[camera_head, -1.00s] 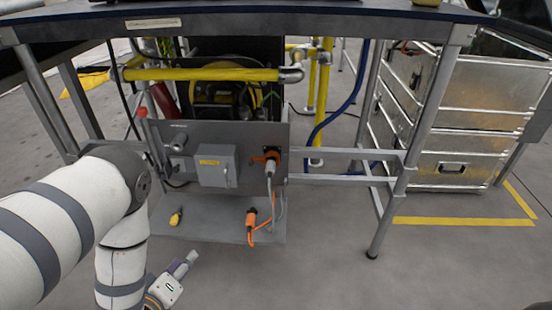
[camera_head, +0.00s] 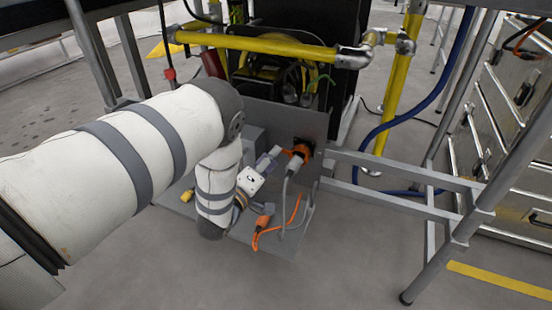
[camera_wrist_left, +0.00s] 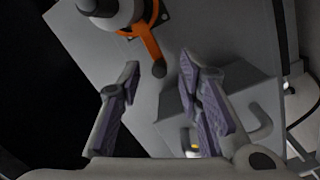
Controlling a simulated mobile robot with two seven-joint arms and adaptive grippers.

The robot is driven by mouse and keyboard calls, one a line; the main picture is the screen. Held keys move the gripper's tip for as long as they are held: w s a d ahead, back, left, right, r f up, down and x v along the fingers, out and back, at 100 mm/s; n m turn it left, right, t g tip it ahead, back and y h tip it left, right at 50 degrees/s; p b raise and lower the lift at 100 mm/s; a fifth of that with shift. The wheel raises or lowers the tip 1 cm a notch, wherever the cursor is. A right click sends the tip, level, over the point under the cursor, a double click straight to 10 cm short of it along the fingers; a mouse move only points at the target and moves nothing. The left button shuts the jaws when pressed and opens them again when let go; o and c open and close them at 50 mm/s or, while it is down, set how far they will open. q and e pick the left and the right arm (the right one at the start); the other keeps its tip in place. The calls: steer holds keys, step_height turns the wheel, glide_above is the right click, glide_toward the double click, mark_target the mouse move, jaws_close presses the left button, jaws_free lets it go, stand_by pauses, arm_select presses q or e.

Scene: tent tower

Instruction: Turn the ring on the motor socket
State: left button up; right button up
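The motor socket's orange ring (camera_head: 301,151) sits on the right part of the grey panel, with a grey plug and cable (camera_head: 292,166) in it. In the left wrist view the ring's orange lever (camera_wrist_left: 149,42) ends in a dark tip, near the line between the fingertips. My left gripper (camera_head: 270,158) is just left of the socket in the head view. In the left wrist view the gripper (camera_wrist_left: 159,66) is open, with a gap between its purple-padded fingers; I cannot tell whether it touches the lever. My right gripper is not in view.
A loose orange connector (camera_head: 264,219) with an orange cable lies on the grey shelf below. A grey box (camera_wrist_left: 215,90) projects from the panel beside the fingers. Yellow pipes (camera_head: 260,45) run above, and metal table legs (camera_head: 480,195) stand at right.

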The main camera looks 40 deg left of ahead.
arm_select(q)
steer(key=shift+w+a, duration=0.15)
steer(key=shift+w, duration=1)
jaws_close()
